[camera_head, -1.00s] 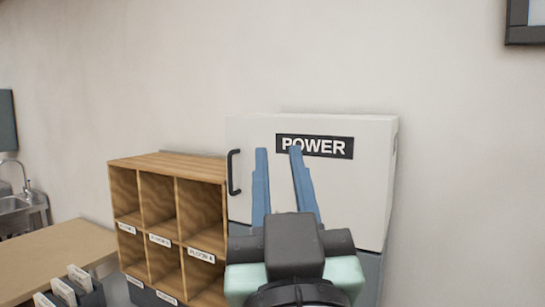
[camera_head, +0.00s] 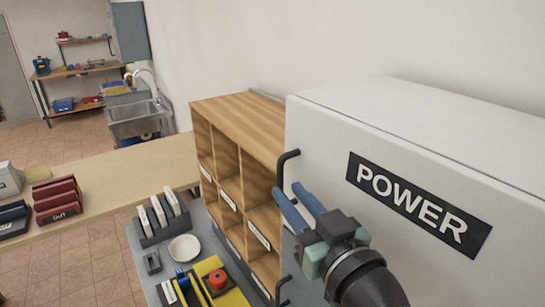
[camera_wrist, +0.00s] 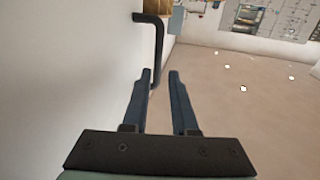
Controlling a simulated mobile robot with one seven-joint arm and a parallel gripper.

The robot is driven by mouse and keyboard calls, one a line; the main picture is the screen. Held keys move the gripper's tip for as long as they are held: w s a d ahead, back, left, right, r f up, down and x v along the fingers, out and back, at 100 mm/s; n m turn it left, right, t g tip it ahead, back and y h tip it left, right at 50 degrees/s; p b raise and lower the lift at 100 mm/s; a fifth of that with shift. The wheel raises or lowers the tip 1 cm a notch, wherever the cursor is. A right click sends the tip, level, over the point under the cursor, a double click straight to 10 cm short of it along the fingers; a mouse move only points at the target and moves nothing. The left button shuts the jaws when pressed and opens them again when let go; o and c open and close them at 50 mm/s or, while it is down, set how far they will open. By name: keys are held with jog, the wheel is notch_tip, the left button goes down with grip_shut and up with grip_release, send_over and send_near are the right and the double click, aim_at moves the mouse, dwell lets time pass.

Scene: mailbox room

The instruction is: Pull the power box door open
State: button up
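The white power box (camera_head: 410,105) stands at the right in the head view, its door (camera_head: 325,135) bearing a black POWER label (camera_head: 418,203). The door looks closed. Its black bar handle (camera_head: 281,170) is at the door's left edge, with its lower part hidden behind my fingers. My gripper (camera_head: 287,190) is in front of the door with its blue fingers pointing at the handle. In the wrist view my gripper (camera_wrist: 161,73) is open and empty, fingertips apart.
A wooden pigeonhole shelf (camera_head: 240,125) stands left of the box. A grey table holds a white bowl (camera_head: 185,248) and a yellow block with a red button (camera_head: 217,280). A wooden counter (camera_head: 110,180) and a sink (camera_head: 138,118) lie farther left.

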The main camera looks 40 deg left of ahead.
aim_at(278, 176)
jog(key=p+x, duration=0.3)
jog(key=x, duration=0.5)
jog(key=shift+w+r, duration=0.1)
jog(key=shift+w, duration=0.1)
jog(key=shift+w+a, duration=0.1)
jog(key=shift+w, duration=0.1)
grip_shut()
dwell(0.9)
